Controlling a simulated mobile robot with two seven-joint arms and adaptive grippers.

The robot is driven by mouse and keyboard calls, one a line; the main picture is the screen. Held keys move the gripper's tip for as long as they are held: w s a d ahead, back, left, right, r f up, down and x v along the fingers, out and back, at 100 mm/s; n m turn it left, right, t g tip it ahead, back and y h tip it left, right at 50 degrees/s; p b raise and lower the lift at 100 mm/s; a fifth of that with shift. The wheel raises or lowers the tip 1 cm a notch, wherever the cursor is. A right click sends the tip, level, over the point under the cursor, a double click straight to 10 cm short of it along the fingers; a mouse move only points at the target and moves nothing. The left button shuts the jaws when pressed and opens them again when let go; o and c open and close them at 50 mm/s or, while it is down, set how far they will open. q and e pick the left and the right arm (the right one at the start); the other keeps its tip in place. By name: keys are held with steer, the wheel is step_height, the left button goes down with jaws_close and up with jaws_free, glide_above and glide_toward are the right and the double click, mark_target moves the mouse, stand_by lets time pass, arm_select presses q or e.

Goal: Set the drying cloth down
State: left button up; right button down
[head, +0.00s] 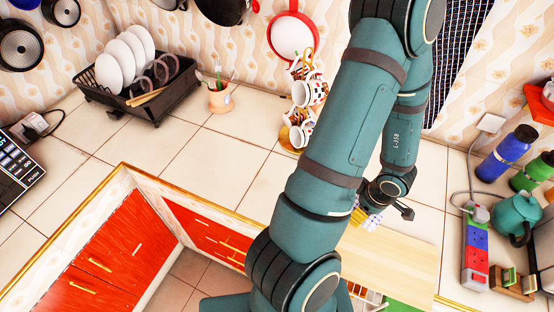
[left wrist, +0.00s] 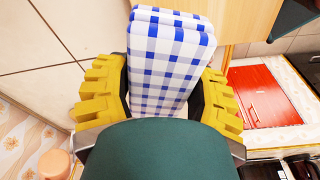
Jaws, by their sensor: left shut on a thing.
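The drying cloth (left wrist: 168,65) is a folded, padded-looking bundle in blue and white check. In the left wrist view it stands between the yellow fingers of my left gripper (left wrist: 162,100), which is shut on it. In the head view the left gripper (head: 372,208) is small and partly hidden by my arm, and only a bit of the cloth (head: 366,220) shows below it. They are over or near the pale wooden board or top (head: 405,255); I cannot tell whether the cloth touches it. My right gripper is not in view.
A mug tree (head: 303,95) stands left of my arm. A dish rack (head: 145,95) with plates is at the back left. A power strip (head: 476,250), a teal kettle (head: 516,217) and bottles (head: 507,152) stand at the right. Tiled counter (head: 215,160) is clear at left centre.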

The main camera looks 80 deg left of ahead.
arm_select(q)
steer(key=s+a+n, duration=0.2)
steer(key=s+a, duration=0.8)
steer(key=a, duration=0.1)
steer(key=n, duration=0.2)
glide_above(273, 187)
steer(key=shift+h, duration=0.3)
steer(key=f, duration=0.4)
steer(key=shift+w+f, duration=0.15)
steer(key=shift+w, duration=0.05)
step_height(273, 187, down, 5)
steer(key=b, duration=0.4)
steer(key=shift+r, duration=0.2)
steer(key=shift+f, duration=0.1)
steer(key=o, duration=0.7)
steer(key=shift+f, duration=0.1)
steer(key=o, duration=0.5)
